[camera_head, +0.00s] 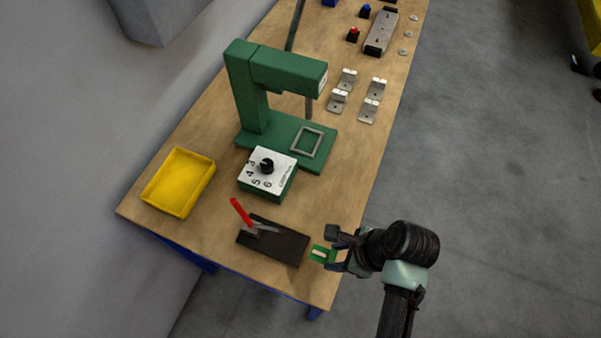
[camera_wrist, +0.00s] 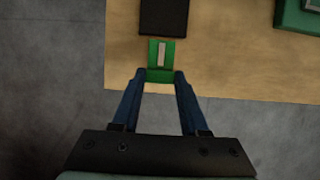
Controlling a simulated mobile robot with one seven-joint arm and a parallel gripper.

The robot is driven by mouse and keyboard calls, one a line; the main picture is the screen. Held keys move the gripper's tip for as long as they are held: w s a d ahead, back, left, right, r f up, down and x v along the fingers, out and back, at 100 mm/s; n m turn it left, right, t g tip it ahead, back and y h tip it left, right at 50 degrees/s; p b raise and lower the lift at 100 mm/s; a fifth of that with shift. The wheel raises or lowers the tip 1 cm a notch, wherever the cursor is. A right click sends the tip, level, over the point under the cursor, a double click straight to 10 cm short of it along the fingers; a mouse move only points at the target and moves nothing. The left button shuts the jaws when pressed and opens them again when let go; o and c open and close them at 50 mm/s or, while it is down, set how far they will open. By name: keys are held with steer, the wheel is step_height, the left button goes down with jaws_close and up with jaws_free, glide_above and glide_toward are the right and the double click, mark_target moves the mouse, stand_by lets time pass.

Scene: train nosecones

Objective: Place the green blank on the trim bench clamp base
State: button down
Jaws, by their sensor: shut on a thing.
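The green blank (camera_head: 320,254) is a small green piece with a pale strip on it, near the bench's front right edge in the head view. My gripper (camera_head: 338,250) is shut on it; in the wrist view my gripper (camera_wrist: 160,77) has its fingertips at the near end of the green blank (camera_wrist: 154,56). The trim bench clamp base (camera_head: 272,242) is a dark flat block with a red lever. It lies just left of the blank in the head view and just beyond it in the wrist view (camera_wrist: 163,16). I cannot tell whether blank and base touch.
A green press (camera_head: 262,100) stands behind the clamp base, with a white-topped dial box (camera_head: 267,170) in front of it. A yellow tray (camera_head: 178,182) lies at the left. Several metal brackets (camera_head: 369,110) stand farther back. Bare wooden bench (camera_head: 215,222) shows between tray and base.

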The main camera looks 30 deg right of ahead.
mark_target(316, 252)
steer(key=w+a, duration=0.1)
steer(key=w, duration=0.1)
steer(key=w+a, duration=0.2)
steer(key=w+a+p, duration=0.1)
steer(key=w, duration=0.1)
steer(key=shift+a, duration=0.3)
steer(key=shift+w+a+f+p, duration=0.35)
steer(key=shift+w+a, duration=0.15)
steer(key=shift+w, duration=0.15)
step_height(316, 252, down, 2)
steer(key=shift+f, duration=0.45)
steer(key=shift+f, duration=0.1)
steer(key=shift+c, duration=2.1)
jaws_free()
steer(key=v, duration=1.2)
